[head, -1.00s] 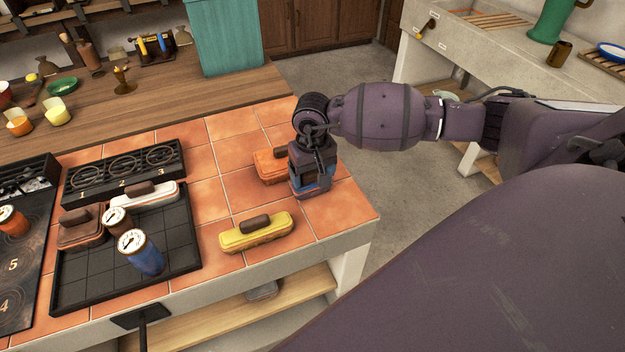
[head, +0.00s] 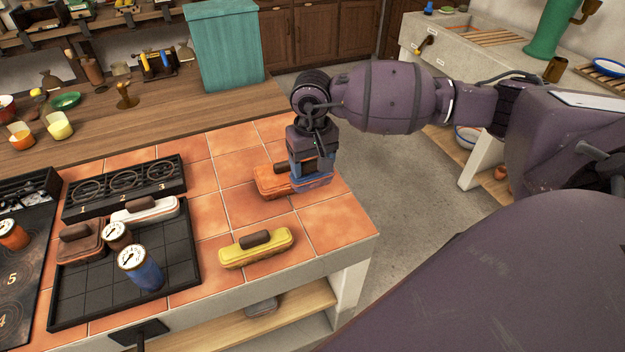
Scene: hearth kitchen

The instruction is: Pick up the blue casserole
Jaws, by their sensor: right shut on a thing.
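The blue casserole (head: 316,184) is at the right part of the tiled counter, under my right gripper (head: 312,166). The gripper points down and is shut on it; the fingers and wrist hide its top and handle. It overlaps the right end of the orange casserole (head: 265,184) in the picture and seems to be raised a little above the tiles, though the gap beneath it is hard to see. My left gripper is not in view.
A yellow casserole (head: 241,255) sits near the counter's front edge. Bare tiles (head: 340,220) lie in front of the blue casserole.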

